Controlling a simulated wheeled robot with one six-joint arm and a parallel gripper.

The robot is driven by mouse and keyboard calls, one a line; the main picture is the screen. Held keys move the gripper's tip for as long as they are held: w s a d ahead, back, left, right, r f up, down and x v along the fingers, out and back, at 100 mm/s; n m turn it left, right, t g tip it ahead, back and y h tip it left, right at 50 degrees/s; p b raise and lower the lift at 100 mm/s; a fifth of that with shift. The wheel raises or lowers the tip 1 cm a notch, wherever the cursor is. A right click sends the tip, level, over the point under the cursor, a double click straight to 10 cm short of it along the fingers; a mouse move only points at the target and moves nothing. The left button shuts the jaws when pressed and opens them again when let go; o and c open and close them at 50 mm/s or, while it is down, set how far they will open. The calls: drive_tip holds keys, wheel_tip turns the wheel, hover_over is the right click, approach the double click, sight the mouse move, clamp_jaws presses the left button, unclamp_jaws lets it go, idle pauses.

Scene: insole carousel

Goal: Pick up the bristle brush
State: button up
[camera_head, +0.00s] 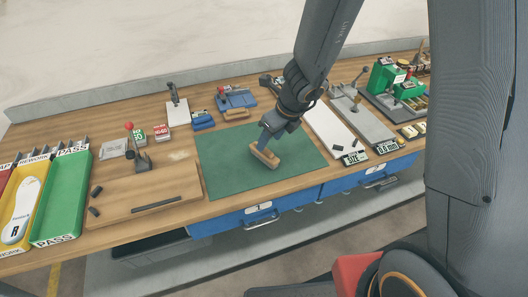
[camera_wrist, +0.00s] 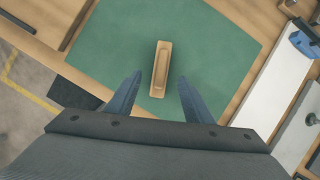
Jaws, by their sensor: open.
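The bristle brush (camera_head: 265,155) looks like a small tan wooden block with a raised or recessed long middle. It lies on the green mat (camera_head: 225,173), and no bristles show. In the wrist view the brush (camera_wrist: 161,69) lies lengthwise, just beyond and between my fingertips. My gripper (camera_head: 268,140) is over the mat, directly above or beside the brush; the exact gap cannot be told.
A wooden board (camera_head: 150,195) with dark bars lies left of the mat. Green PASS and yellow REWORK trays (camera_head: 65,190) stand at the far left. A white plate (camera_head: 335,130) and grey fixture (camera_head: 365,120) stand right. Blue tools (camera_head: 235,99) sit behind. The mat around the brush is clear.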

sight(264, 154)
drive_tip(key=b+x, duration=0.3)
drive_tip(key=x, duration=0.5)
drive_tip(key=shift+w+r, duration=0.1)
drive_tip(key=shift+w, duration=0.1)
clamp_jaws()
